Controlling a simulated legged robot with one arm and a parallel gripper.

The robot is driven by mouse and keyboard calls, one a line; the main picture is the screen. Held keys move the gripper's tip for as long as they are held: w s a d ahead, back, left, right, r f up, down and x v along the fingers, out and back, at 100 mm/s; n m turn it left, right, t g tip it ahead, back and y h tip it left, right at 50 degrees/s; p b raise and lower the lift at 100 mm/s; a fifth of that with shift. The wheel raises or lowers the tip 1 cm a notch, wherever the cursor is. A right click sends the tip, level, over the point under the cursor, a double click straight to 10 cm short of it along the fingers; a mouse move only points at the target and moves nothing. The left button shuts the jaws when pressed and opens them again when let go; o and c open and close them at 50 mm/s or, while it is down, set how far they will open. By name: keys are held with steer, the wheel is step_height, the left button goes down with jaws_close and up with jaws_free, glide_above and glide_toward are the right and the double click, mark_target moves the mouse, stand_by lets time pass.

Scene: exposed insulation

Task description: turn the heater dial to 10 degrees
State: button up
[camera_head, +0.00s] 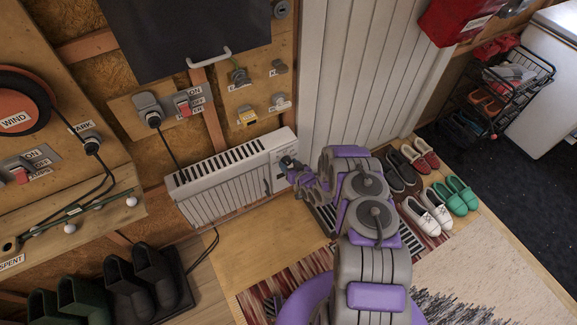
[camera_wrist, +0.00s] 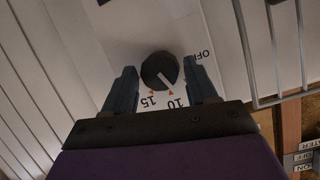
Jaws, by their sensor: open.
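The white heater (camera_head: 225,180) is on the wall at floor level in the head view. Its dial is a round black knob (camera_wrist: 157,68) on the white panel in the wrist view. A white line on the knob points down and right, towards the red mark by "10". "15" is printed to the left and "OFF" to the upper right. My gripper (camera_wrist: 160,64) is open, with one finger on each side of the knob and visible gaps between.
Several shoes (camera_head: 432,215) stand on the floor right of my arm. Dark boots (camera_head: 150,280) stand at the lower left. A switch (camera_head: 183,103) and socket are above the heater. A wire rack (camera_head: 515,90) is at the upper right.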

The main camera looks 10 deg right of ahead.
steer(key=shift+w+f, duration=0.2)
steer(key=shift+w, duration=0.15)
steer(key=c, duration=0.8)
steer(key=shift+o, duration=0.2)
steer(key=shift+d+m+y, duration=0.15)
steer(key=shift+m+y, duration=0.35)
steer(key=shift+m, duration=0.3)
steer(key=shift+m+y+b, duration=0.3)
steer(key=shift+m+y, duration=0.2)
steer(key=shift+m, duration=0.2)
steer(key=o, duration=0.8)
steer(key=shift+w, duration=0.1)
steer(key=shift+c, duration=0.2)
